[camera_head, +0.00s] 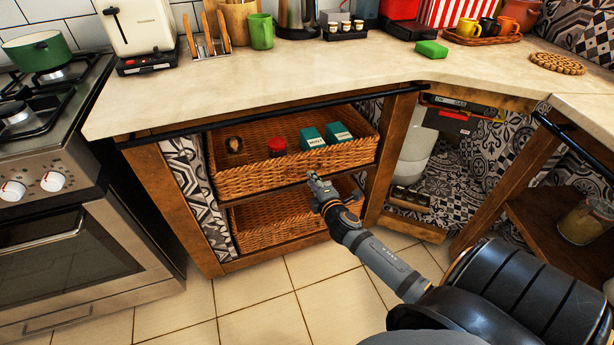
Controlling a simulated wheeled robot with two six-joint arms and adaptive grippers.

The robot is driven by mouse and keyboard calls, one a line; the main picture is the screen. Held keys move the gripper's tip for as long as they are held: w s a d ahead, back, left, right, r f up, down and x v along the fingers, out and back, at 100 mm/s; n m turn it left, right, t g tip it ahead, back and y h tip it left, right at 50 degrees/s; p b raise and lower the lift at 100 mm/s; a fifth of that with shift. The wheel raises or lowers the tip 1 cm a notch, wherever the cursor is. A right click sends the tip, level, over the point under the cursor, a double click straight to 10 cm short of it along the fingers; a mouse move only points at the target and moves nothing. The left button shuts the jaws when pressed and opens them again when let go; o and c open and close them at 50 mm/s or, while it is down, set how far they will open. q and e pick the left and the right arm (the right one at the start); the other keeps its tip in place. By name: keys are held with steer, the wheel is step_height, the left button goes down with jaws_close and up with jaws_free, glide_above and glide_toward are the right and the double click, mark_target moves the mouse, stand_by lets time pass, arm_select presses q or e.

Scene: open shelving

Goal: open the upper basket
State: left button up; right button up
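The upper basket (240,181) is a brown wicker tray on the upper shelf of the open unit under the counter. It holds a red-lidded jar (277,147), two teal boxes (312,138) and a small dark item. I cannot tell how far it is pulled out. My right gripper (317,181) is in front of the basket's front wall, near its lower edge and right of its middle. Whether it touches the wicker is unclear. Its fingers are too small to tell open from shut. My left gripper is out of view.
A lower wicker basket (262,222) sits beneath the shelf board (253,196). A black rail (230,122) runs along the counter's front edge above. A wooden post (386,160) stands right of the baskets; the oven (75,255) is at left. The tiled floor in front is clear.

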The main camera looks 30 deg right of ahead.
steer(key=x, duration=0.4)
steer(key=shift+w+d+f, duration=0.1)
steer(key=shift+w+f, duration=0.05)
steer(key=shift+w, duration=0.15)
jaws_close()
